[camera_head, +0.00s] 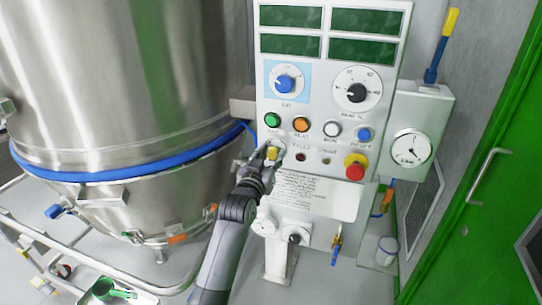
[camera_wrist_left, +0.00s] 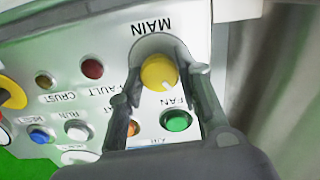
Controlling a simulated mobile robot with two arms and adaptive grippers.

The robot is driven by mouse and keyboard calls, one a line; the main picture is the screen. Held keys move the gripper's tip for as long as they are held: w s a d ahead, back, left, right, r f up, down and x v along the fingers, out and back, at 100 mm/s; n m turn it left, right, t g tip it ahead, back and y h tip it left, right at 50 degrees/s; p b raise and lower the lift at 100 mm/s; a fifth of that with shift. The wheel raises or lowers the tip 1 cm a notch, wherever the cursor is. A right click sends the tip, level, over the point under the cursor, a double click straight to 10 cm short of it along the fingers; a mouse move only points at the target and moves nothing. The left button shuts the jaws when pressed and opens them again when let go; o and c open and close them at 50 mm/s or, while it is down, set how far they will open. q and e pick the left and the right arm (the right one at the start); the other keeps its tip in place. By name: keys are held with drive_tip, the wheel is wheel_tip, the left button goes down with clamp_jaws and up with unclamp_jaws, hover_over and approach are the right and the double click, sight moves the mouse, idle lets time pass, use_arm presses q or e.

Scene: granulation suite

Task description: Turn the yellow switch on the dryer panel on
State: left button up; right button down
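The yellow switch (camera_head: 272,154) sits at the left of the white dryer panel (camera_head: 330,130), below the green button. My right gripper is not in view.
The green button (camera_wrist_left: 176,120) lies close to the fingers. A red emergency stop on yellow (camera_head: 355,168), several other buttons and two dials share the panel. A large steel vessel (camera_head: 120,80) stands left. A box with a gauge (camera_head: 411,147) and a yellow-handled lever is right.

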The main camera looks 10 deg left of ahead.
use_arm(q)
drive_tip(key=c, duration=0.6)
drive_tip(key=shift+m, duration=0.4)
drive_tip(key=shift+r+m+p, duration=0.1)
drive_tip(key=shift+m+p, duration=0.55)
drive_tip(key=shift+m, duration=0.35)
drive_tip(key=m+p, duration=0.1)
drive_tip(key=m, duration=0.1)
drive_tip(key=shift+m, duration=0.3)
drive_tip(key=m, duration=0.3)
drive_tip(key=shift+d+p, duration=0.1)
drive_tip(key=shift+p, duration=0.3)
drive_tip(key=shift+m, duration=1.7)
drive_tip(key=shift+p, duration=0.3)
